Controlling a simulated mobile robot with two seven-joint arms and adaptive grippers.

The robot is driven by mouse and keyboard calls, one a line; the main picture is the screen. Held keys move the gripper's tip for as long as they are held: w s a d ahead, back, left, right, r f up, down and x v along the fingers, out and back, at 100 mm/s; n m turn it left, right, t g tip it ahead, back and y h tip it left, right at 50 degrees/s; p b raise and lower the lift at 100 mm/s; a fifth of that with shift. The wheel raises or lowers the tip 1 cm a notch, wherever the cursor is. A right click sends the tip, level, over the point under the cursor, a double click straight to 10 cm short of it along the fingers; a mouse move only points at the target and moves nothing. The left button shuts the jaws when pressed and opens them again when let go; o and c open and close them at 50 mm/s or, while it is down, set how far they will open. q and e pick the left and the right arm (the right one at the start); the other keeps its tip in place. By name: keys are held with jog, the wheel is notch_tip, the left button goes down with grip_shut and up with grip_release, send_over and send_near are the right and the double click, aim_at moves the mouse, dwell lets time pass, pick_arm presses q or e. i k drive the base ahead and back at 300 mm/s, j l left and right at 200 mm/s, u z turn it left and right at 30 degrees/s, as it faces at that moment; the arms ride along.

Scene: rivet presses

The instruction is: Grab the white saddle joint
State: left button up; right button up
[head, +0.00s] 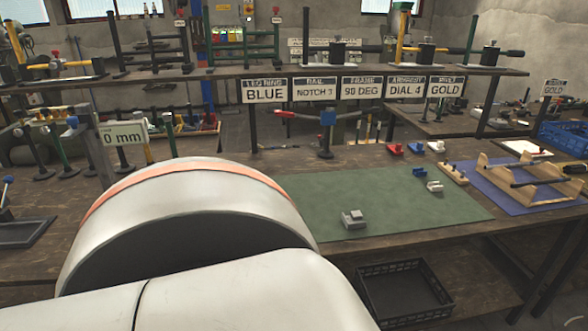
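Small saddle-shaped joints lie on the workbench. A white one (437,146) sits at the back right, in a row with a red one (395,149) and a blue one (416,148). A pale grey-white piece (434,186) lies on the green mat's right part, close to another blue piece (420,172). A larger pale grey block (353,219) sits near the mat's front edge. I cannot tell for sure which pale piece is the white saddle joint. Neither gripper shows; my large white arm link fills the lower left and hides part of the bench.
The green mat (310,205) is mostly clear. A wooden frame (530,178) with black handles stands on a blue mat at right. A post with a red handle (326,130) stands behind the green mat. Labelled signs hang above. A black crate (405,290) sits below the bench.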

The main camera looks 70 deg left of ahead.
aim_at(435, 187)
jog(key=u, duration=2)
